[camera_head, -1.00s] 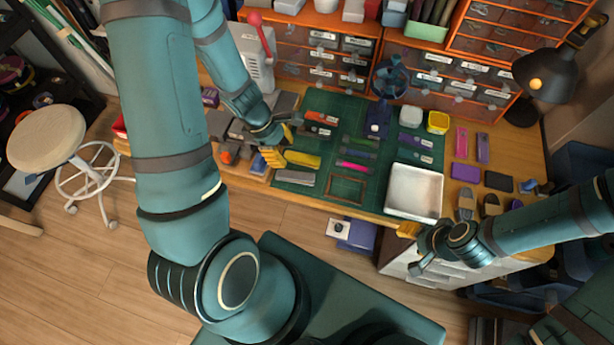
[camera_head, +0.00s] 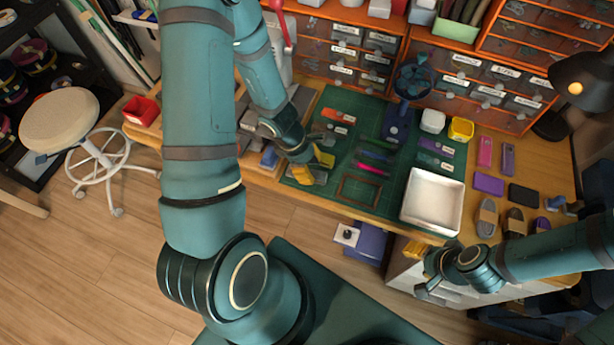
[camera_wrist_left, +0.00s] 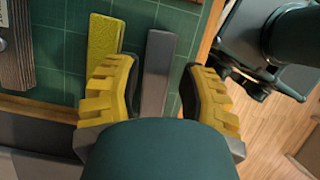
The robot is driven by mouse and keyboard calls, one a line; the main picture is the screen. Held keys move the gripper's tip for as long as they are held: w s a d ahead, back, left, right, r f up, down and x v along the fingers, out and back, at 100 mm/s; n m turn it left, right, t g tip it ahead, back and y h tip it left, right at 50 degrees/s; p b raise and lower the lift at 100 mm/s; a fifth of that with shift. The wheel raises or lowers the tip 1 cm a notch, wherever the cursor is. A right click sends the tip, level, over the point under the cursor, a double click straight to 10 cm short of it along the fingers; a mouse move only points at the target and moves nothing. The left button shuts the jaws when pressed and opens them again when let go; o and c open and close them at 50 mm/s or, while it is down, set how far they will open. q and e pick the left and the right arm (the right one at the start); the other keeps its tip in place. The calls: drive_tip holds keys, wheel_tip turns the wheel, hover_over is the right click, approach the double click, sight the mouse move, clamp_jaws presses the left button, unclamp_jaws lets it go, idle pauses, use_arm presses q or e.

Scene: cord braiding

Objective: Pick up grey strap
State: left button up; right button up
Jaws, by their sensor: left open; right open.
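The grey strap (camera_wrist_left: 156,78) is a flat bar on the green mat, seen in the left wrist view between the two yellow fingers of my left gripper (camera_wrist_left: 160,88). The fingers stand apart, one on each side of it, with a gap to the strap. In the head view my left gripper (camera_head: 313,169) is over the mat's near left corner and hides the grey strap. A yellow strap (camera_wrist_left: 103,42) lies beside it, partly behind the left finger. My right gripper (camera_head: 421,268) is open and empty, in front of the table's near edge below the white tray.
The green mat (camera_head: 394,204) also holds a pink strap (camera_head: 371,170) and an empty dark frame (camera_head: 360,191). The white tray (camera_head: 433,228) lies at the mat's right. Grey blocks sit left of the mat. A blue fan (camera_head: 411,79) and drawer units stand at the back.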

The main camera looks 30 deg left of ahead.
sight(314, 175)
use_arm(q)
drive_tip(key=shift+b+x, duration=0.75)
drive_tip(key=shift+x, duration=1)
drive_tip(key=shift+a+f, duration=0.15)
drive_tip(key=shift+f, duration=0.1)
drive_tip(key=c, duration=0.7)
